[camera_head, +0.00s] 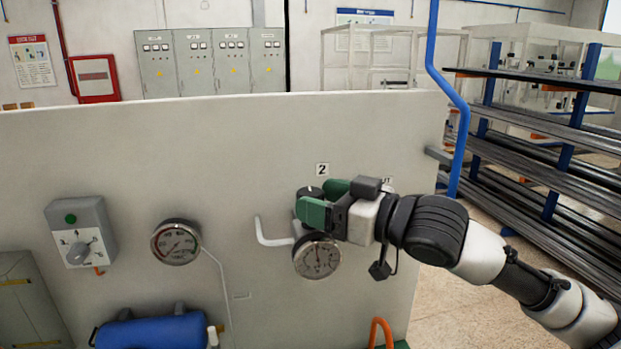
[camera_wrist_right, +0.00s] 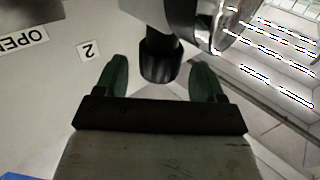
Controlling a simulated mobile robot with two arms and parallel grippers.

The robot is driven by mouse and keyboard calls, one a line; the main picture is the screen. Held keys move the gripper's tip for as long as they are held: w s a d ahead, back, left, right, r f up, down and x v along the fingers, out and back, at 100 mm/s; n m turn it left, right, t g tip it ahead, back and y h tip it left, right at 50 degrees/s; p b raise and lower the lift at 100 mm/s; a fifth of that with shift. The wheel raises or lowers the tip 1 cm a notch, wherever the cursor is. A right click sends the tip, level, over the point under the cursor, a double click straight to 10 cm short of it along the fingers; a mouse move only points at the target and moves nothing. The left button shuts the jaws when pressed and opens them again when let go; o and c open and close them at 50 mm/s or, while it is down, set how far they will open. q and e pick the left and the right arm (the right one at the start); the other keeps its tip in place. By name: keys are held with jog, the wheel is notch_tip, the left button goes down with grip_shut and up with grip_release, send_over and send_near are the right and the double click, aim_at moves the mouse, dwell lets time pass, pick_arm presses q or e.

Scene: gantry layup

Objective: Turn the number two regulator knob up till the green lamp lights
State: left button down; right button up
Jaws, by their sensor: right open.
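The number two regulator has a black knob (camera_head: 309,192) below the "2" label (camera_head: 322,170) on the pale panel. Its round gauge (camera_head: 317,259) sits just below. My right gripper (camera_head: 321,199) has its green fingers open at the knob. In the right wrist view, the black knob (camera_wrist_right: 160,60) shows in the gap between the open fingertips (camera_wrist_right: 159,68), with visible space on both sides. The green lamp (camera_head: 71,218), on a grey box at the left, looks dark and not glowing. My left gripper is not in view.
The grey box carries a selector switch (camera_head: 78,252). Another gauge (camera_head: 176,242) is on the panel, with a blue tank (camera_head: 152,331) below. A bent white pipe (camera_head: 265,233) is left of the regulator. A blue pipe (camera_head: 460,130) and stock rack (camera_head: 560,150) stand at the right.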

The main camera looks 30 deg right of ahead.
jog(key=shift+p+x, duration=0.4)
jog(key=shift+x, duration=0.85)
jog(key=c, duration=0.9)
jog(key=shift+h, duration=0.3)
jog(key=shift+c, duration=0.2)
